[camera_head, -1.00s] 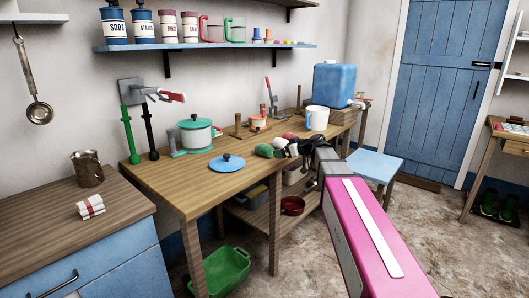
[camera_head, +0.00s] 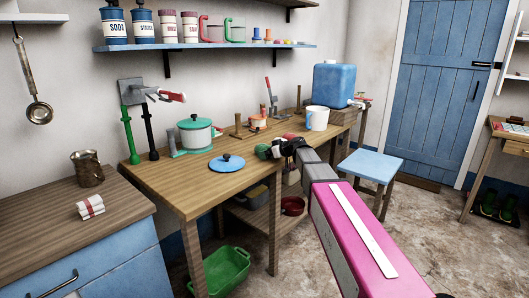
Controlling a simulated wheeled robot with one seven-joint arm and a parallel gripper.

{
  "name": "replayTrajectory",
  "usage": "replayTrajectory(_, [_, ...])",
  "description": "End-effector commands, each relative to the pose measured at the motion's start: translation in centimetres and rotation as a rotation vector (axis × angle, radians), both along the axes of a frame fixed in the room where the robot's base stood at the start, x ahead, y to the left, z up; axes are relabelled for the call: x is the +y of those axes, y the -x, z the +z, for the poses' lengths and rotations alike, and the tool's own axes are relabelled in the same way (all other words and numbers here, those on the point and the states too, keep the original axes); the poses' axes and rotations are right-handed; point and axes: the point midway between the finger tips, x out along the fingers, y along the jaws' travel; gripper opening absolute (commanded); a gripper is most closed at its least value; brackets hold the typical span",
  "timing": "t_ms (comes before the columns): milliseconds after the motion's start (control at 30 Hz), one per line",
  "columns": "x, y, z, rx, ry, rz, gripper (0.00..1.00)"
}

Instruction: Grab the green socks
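A small dark green bundle (camera_head: 263,152), which looks like the green socks, lies on the wooden table near its front edge, just right of the blue pot lid. A small red bundle (camera_head: 289,136) shows just behind my gripper. Other bundles there are mostly hidden by it.
The wooden table (camera_head: 190,190) also holds a blue lid (camera_head: 227,162), a green-lidded pot (camera_head: 195,134), a white mug (camera_head: 317,118) and a blue container (camera_head: 334,88). A blue stool (camera_head: 371,165) stands to the right. A green tub (camera_head: 224,270) is on the floor.

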Motion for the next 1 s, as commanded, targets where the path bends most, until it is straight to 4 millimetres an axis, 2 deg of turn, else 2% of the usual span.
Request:
replayTrajectory(33, [0.0,0.0,0.0,0.0,0.0,0.0,0.93])
replayTrajectory(100, [0.0,0.0,0.0,0.0,0.0,0.0,0.7])
replayTrajectory(200, [0.0,0.0,0.0,0.0,0.0,0.0,0.43])
replayTrajectory(667, [0.0,0.0,0.6,-0.001,0.001,0.0,0.42])
replayTrajectory(767, [0.0,0.0,1.5,-0.001,0.001,-0.001,0.42])
replayTrajectory(933, [0.0,0.0,4.3,-0.002,-0.001,0.0,0.42])
replayTrajectory(1000, [0.2,2.2,5.1,-0.003,0.001,0.002,0.42])
